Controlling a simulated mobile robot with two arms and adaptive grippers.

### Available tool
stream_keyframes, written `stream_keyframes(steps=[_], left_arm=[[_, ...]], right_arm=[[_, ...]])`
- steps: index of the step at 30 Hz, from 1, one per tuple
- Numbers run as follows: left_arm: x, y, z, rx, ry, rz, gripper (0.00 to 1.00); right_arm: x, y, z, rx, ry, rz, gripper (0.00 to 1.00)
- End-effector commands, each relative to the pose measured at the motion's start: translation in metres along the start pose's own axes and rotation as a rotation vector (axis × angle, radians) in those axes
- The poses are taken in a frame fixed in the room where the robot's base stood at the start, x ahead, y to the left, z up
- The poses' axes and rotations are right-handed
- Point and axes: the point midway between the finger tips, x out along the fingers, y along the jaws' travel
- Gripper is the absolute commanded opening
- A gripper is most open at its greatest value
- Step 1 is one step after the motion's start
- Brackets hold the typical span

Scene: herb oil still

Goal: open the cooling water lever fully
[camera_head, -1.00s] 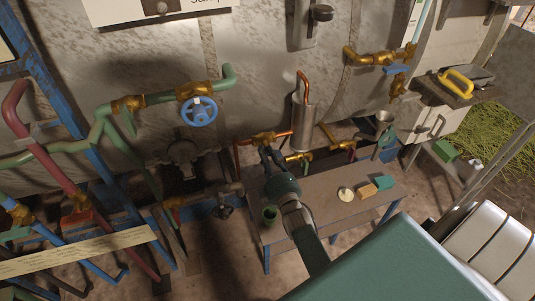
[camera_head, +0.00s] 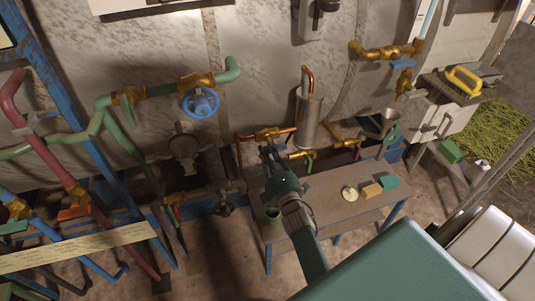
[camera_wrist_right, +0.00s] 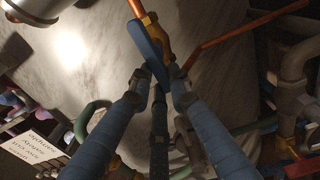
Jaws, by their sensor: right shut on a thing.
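The lever is a flat blue handle (camera_wrist_right: 147,45) on a brass valve (camera_wrist_right: 154,38) in the right wrist view. In the head view this brass valve (camera_head: 266,135) sits on a copper pipe left of the metal cylinder. My right gripper (camera_wrist_right: 160,80) is shut on the lower end of the blue lever. In the head view my right gripper (camera_head: 267,150) reaches to just below the valve, and its fingers hide most of the lever there. My left gripper is not in view.
The metal cylinder (camera_head: 309,118) stands close right of the valve. A blue handwheel (camera_head: 200,103) is on green pipe at upper left.

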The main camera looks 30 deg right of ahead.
Motion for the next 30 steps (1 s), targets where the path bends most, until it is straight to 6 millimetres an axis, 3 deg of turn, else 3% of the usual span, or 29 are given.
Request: stream_keyframes(steps=[9,10,13,23,30], left_arm=[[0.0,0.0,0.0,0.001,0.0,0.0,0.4],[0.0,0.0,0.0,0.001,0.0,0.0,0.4],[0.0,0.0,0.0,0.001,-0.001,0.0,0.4],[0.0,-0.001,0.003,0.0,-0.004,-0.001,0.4],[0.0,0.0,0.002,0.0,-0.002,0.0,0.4]], right_arm=[[-0.001,-0.003,0.0,-0.007,0.0,-0.007,0.0],[-0.001,-0.003,0.0,-0.007,0.0,-0.007,0.2],[-0.001,-0.003,0.0,-0.006,0.0,-0.007,0.37],[0.0,0.001,0.001,-0.004,0.0,-0.003,0.37],[0.0,0.039,0.002,-0.009,0.002,0.002,0.37]])
